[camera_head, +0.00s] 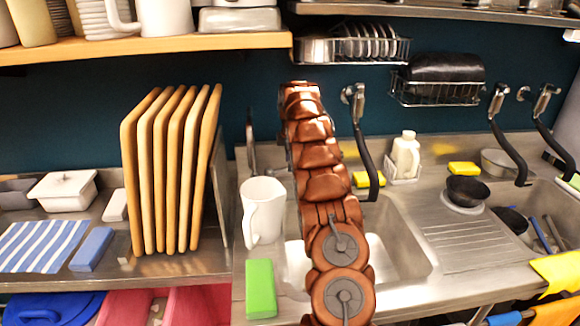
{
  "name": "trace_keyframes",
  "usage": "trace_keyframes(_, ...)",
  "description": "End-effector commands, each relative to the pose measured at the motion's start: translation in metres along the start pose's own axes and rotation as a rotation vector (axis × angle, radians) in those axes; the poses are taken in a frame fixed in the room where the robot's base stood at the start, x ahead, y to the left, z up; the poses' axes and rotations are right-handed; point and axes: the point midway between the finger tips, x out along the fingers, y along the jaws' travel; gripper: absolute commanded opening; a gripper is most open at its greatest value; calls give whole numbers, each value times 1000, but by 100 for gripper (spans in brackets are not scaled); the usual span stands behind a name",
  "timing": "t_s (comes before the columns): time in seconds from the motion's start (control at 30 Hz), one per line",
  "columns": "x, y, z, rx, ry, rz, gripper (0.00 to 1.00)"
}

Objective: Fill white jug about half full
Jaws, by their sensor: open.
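The white jug (262,212) stands upright on the steel counter at the left edge of the near sink. I cannot see its contents from here. The sink basin (405,232) lies to the right of the jug, partly hidden by my copper-coloured arm. A tap (367,150) with a dark curved spout rises behind this basin, just right of my arm. I cannot make out any water running from it. My arm reaches up across the basin, right of the jug and apart from it in the picture. My gripper's fingers are not visible.
A green sponge (261,289) lies in front of the jug. Upright wooden boards (172,170) stand to its left. A soap bottle (405,155) and yellow sponge (368,179) sit behind the basin. A wooden shelf (150,47) overhangs the left side. Dark bowls (467,190) stand right.

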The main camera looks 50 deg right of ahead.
Motion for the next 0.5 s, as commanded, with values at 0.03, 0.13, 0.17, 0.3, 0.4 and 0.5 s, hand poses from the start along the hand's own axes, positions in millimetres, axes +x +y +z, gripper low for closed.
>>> trace_keyframes(0.03, 4, -1, 1, 2, 0, -2, 46)
trace_keyframes(0.13, 15, 0, 0, 0, 0, -2, 46)
trace_keyframes(0.17, 18, 0, 0, 0, 0, -2, 46)
trace_keyframes(0.3, 27, 1, 0, 0, 0, 2, 46)
trace_keyframes(0.4, 30, 0, 0, 0, 0, 3, 46)
trace_keyframes(0.5, 30, 0, 0, 0, 0, 3, 46)
